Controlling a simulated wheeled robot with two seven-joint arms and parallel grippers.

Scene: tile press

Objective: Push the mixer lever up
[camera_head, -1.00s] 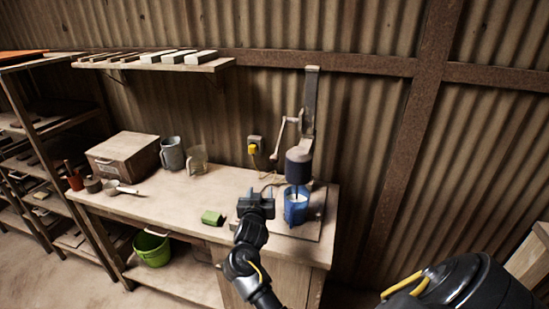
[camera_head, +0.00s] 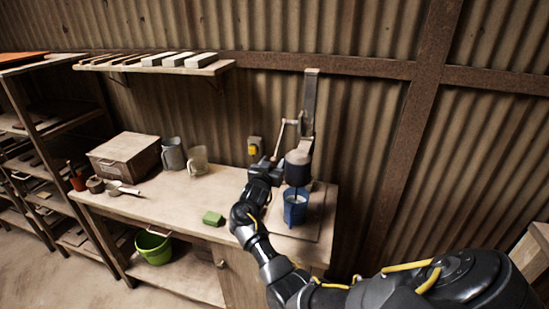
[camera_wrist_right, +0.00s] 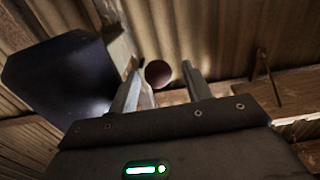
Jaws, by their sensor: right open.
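The mixer (camera_head: 298,165) stands at the right end of the workbench, a dark cylindrical head on an upright post, its shaft reaching into a blue container (camera_head: 295,206). Its lever (camera_head: 280,137) hangs down on the left of the post; the lower end is hidden behind my gripper. My right gripper (camera_head: 267,164) is open beside the mixer head, at the lever's lower end. In the right wrist view, a round brownish knob (camera_wrist_right: 158,73) shows between the spread fingers; I cannot tell whether they touch it. The mixer head (camera_wrist_right: 60,75) fills the left there. My left gripper is out of view.
A green block (camera_head: 212,218) lies on the workbench (camera_head: 180,205) left of my right arm. Two jugs (camera_head: 172,154) and a wooden box (camera_head: 125,157) stand farther left. A yellow-fronted wall box (camera_head: 254,146) is close behind the gripper. A shelf (camera_head: 155,65) is above.

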